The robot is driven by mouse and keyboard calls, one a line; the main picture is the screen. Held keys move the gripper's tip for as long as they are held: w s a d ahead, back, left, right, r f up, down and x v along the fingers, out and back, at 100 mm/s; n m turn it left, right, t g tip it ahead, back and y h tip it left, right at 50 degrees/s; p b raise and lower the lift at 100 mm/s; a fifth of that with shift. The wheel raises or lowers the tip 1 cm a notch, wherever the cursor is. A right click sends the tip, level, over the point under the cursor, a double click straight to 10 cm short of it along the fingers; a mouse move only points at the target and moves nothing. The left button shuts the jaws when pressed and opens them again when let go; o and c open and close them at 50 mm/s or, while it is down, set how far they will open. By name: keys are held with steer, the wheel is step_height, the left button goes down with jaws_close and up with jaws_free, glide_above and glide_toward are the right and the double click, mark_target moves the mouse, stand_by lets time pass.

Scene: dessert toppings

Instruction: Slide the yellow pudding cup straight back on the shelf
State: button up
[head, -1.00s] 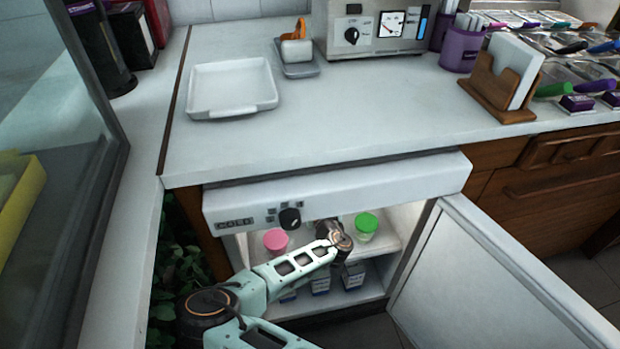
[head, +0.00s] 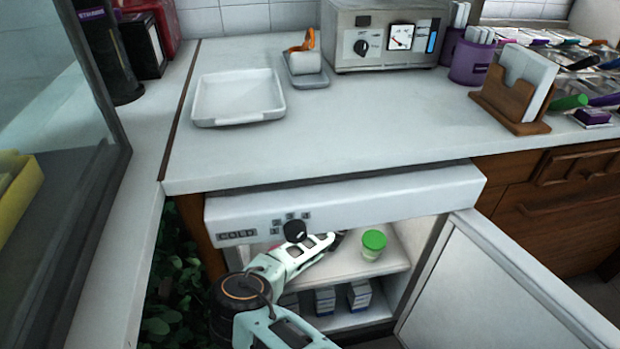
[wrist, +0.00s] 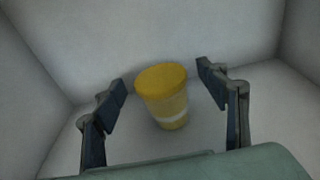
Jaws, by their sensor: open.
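The yellow pudding cup (wrist: 164,96) shows in the wrist view, upright with a yellow lid, near the back wall of the fridge compartment. My gripper (wrist: 162,82) is open, with one finger on each side of the cup and a gap showing on both sides. I cannot tell whether any part of the gripper touches the cup. In the head view the yellow cup and my gripper's fingers are hidden inside the fridge, behind its front panel and my arm. The shelf (head: 338,268) is white and partly visible there.
A green-lidded cup (head: 373,245) stands on the shelf to the right of my arm. Several small cartons (head: 325,300) stand on the lower level. The fridge door (head: 490,285) is open to the right, and the front panel (head: 370,207) overhangs the opening.

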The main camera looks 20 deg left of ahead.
steer(key=shift+w+a, duration=0.1)
steer(key=shift+w, duration=0.05)
steer(key=shift+c, duration=0.6)
steer(key=c, duration=1.2)
